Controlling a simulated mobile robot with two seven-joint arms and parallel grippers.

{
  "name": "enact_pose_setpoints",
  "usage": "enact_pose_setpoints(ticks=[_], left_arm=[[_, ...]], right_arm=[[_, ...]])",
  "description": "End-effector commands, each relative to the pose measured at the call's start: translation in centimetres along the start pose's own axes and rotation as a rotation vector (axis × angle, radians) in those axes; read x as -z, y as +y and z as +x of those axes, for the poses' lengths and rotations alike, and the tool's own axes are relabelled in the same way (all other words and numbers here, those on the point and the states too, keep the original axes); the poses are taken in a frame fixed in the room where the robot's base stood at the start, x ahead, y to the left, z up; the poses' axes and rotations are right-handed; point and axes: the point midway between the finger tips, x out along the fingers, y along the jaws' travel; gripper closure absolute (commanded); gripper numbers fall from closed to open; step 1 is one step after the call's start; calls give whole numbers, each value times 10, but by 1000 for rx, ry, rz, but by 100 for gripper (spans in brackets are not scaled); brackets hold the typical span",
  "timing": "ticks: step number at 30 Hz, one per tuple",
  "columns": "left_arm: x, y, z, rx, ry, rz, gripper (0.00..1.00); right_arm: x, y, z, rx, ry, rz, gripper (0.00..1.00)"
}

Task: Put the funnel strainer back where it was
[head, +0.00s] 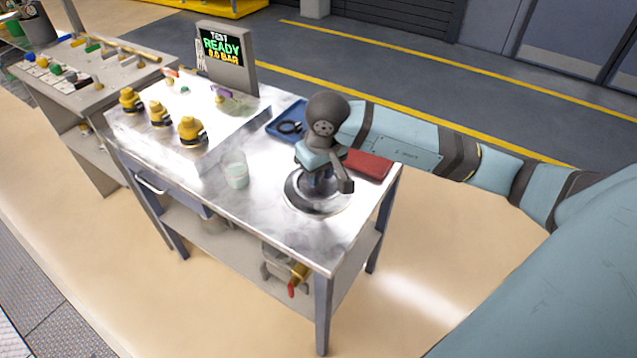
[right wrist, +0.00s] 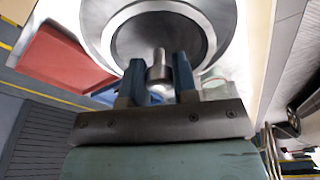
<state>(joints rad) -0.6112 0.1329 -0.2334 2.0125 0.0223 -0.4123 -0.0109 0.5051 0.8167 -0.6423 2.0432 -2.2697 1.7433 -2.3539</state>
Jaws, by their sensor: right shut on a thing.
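The funnel strainer (right wrist: 118,35) shows in the right wrist view as a wide steel ring around a dark round middle. In the head view its steel rim (head: 291,192) shows around and below my right gripper, at the right end of the bench top. My right gripper (right wrist: 157,72) is shut on a short metal stub at the near side of the dark middle. In the head view my right gripper (head: 320,178) points down and hides much of the ring. I cannot tell whether the strainer rests on the bench or is slightly raised. My left gripper is out of view.
On the steel bench (head: 262,215) stand a clear beaker (head: 236,170), several yellow fittings (head: 191,130) and a test display (head: 224,55). A blue tray (head: 283,122) and a red pad (head: 369,165) lie near the right arm. The front middle is clear.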

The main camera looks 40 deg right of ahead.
Motion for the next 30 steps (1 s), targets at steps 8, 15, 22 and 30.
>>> enact_pose_setpoints(ticks=[8, 15, 22, 30], left_arm=[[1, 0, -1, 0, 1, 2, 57], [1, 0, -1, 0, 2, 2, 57], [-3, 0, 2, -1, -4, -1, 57], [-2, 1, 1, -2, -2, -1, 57]], right_arm=[[-6, 0, 33, 1, -4, 0, 96], [-6, 0, 38, 0, 1, -1, 96], [-7, 0, 41, 1, 0, -1, 64], [-7, 0, 41, 1, 0, -1, 48]])
